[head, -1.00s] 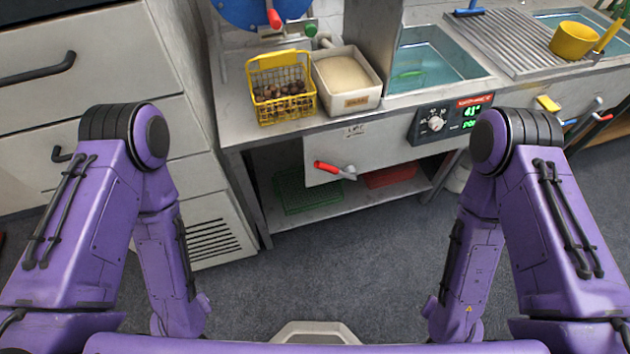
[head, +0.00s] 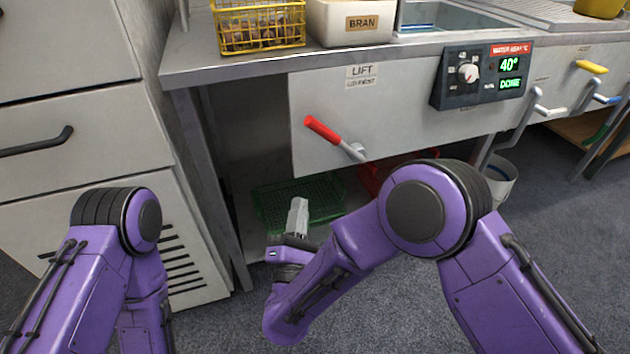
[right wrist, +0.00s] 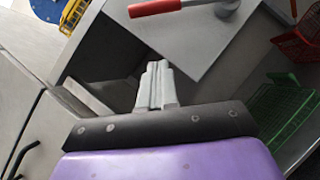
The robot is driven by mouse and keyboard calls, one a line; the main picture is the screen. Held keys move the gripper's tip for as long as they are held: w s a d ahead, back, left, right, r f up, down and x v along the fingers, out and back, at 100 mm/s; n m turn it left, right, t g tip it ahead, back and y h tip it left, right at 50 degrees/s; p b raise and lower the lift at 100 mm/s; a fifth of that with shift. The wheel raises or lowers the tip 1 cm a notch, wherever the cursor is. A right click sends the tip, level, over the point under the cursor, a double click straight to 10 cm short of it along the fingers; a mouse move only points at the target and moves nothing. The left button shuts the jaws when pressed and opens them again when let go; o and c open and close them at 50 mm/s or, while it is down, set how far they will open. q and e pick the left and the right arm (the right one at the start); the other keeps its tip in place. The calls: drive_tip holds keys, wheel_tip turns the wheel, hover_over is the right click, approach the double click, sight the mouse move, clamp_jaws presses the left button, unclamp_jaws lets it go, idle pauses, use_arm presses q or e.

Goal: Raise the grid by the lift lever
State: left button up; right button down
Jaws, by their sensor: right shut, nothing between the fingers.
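The lift lever (head: 335,138) has a red handle and a grey metal pivot on the front panel under a LIFT label (head: 362,72). Its handle points up and to the left. My right gripper (head: 298,204) is shut and empty, below and to the left of the lever and apart from it. In the right wrist view my shut fingers (right wrist: 156,75) point toward the panel, with the red lever handle (right wrist: 155,7) beyond them at the top. The grid is not clearly seen. My left gripper is out of view; only the left arm shows.
A yellow basket of chestnuts (head: 258,10) and a BRAN box (head: 352,24) stand on the counter (head: 200,62). A green basket (head: 328,205) and a red one (head: 370,180) sit on the lower shelf. A control box (head: 482,75) reads 40° and DONE.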

drive_tip(key=shift+r, duration=0.15)
drive_tip(key=shift+p, duration=0.35)
drive_tip(key=p, duration=0.7)
approach(336, 139)
drive_tip(key=w+a, duration=0.4)
drive_tip(key=a, duration=0.1)
drive_tip(key=w+d+r, duration=0.1)
drive_tip(key=w+r, duration=0.1)
drive_tip(key=r, duration=0.1)
drive_tip(key=shift+d+p, duration=0.35)
drive_tip(key=shift+r+m, duration=0.1)
drive_tip(key=shift+m, duration=0.2)
